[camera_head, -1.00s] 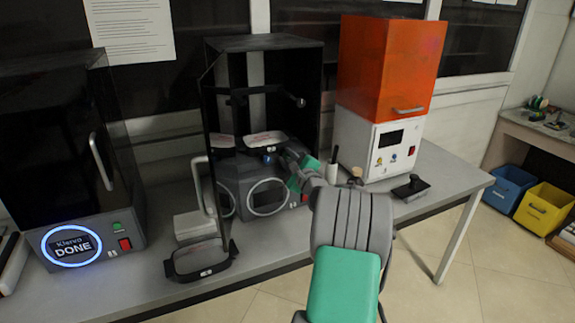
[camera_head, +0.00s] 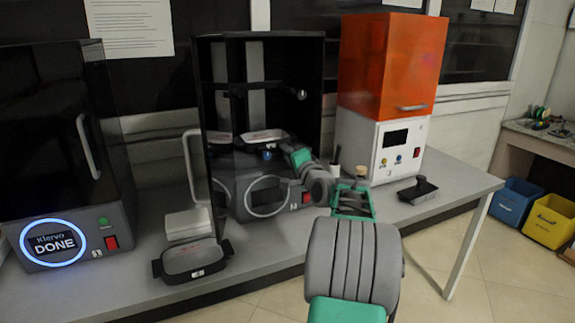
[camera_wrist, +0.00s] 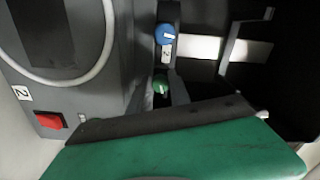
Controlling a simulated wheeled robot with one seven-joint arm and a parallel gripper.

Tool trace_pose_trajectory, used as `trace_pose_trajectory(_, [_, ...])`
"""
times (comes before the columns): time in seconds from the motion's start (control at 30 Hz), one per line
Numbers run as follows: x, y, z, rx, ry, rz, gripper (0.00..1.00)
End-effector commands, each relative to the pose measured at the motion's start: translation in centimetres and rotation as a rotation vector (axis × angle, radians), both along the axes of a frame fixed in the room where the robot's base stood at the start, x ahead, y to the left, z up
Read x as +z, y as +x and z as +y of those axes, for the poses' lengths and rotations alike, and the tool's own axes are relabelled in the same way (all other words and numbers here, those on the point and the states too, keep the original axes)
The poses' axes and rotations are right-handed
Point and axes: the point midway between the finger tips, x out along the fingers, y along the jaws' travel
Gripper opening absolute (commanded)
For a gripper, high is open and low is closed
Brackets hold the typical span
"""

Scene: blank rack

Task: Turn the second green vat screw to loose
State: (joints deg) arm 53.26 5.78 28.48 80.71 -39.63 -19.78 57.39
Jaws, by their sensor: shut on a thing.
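The open black printer marked 2 (camera_head: 262,190) stands mid-table, with its vat (camera_head: 265,137) inside. In the wrist view a small green screw (camera_wrist: 161,85) sits between the two grey fingers of my gripper (camera_wrist: 161,93), which are shut on it. A blue screw (camera_wrist: 166,33) is just above it in that picture, beside a label with a 2. The blue screw also shows in the head view (camera_head: 267,155). The green screw is hidden there behind my arm and gripper. My gripper reaches the printer's front right side.
The printer's door stands open on its left, with a black tray (camera_head: 190,262) on the table in front. A closed printer reading DONE (camera_head: 58,243) is at left. An orange-topped machine (camera_head: 392,70), a small bottle (camera_head: 361,174) and a black-handled block (camera_head: 418,189) are to the right.

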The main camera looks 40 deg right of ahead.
Motion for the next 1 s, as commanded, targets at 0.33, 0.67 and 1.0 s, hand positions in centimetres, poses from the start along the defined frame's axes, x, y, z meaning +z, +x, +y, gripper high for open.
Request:
trace_pose_trajectory(0.33, [-0.79,0.00,-0.01,0.000,-0.313,0.093,0.00])
trace_pose_trajectory(0.67, [-0.81,-0.01,-0.07,0.001,-0.614,0.182,0.00])
trace_pose_trajectory(1.0, [-0.68,-0.02,-0.16,0.001,-0.888,0.263,0.00])
